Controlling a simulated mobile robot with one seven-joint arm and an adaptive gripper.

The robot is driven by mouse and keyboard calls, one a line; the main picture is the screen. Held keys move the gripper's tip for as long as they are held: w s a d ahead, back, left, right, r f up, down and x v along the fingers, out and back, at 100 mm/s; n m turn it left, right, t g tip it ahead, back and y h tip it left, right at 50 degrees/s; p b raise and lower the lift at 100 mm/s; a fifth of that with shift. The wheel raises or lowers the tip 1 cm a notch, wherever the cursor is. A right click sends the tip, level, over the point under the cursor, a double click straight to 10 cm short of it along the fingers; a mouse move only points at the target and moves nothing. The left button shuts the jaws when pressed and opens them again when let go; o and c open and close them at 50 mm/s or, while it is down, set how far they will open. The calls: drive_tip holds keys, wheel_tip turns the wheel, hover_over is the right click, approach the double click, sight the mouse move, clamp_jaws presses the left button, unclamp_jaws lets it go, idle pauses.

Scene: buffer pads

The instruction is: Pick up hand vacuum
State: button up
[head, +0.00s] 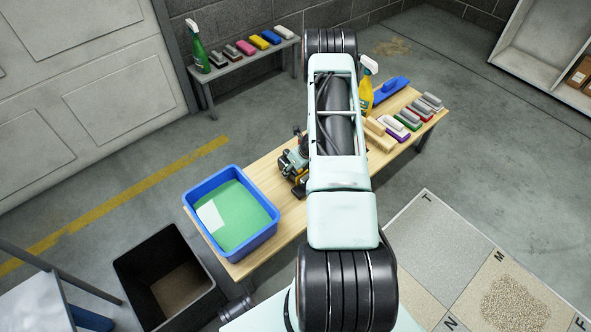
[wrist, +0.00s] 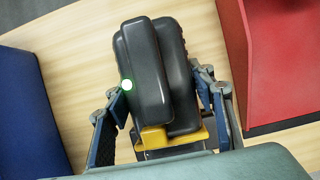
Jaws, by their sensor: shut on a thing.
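The hand vacuum (wrist: 150,70), a black rounded body with a yellow part at its lower end, lies between my fingers in the wrist view. My gripper (wrist: 163,100) is shut on it, with one blue-padded finger on each side. A small bright green-white dot shows on its left edge. In the head view my gripper (head: 293,160) is low over the wooden table, left of my arm. Only a small dark and yellow bit of the vacuum (head: 300,187) shows there. Whether it touches the table I cannot tell.
A blue tub (head: 191,197) with green contents stands left on the table (head: 262,167). A red box-like thing (wrist: 275,60) is close right in the wrist view. A black bin (head: 135,265) stands on the floor.

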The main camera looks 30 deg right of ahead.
drive_tip(key=shift+w+r, duration=0.1)
drive_tip(key=shift+r, duration=0.35)
wheel_tip(320, 180, up, 2)
drive_tip(key=shift+r+p, duration=0.1)
drive_tip(key=shift+p, duration=0.45)
drive_tip(key=s+r, duration=0.2)
drive_tip(key=r, duration=0.1)
drive_tip(key=s+r, duration=0.2)
drive_tip(key=shift+s+a+r+p, duration=0.15)
drive_tip(key=shift+s+r+p, duration=0.2)
drive_tip(key=shift+r, duration=0.05)
drive_tip(key=s+r, duration=0.4)
drive_tip(key=s, duration=0.5)
drive_tip(key=shift+s+a, duration=0.2)
drive_tip(key=shift+a, duration=0.25)
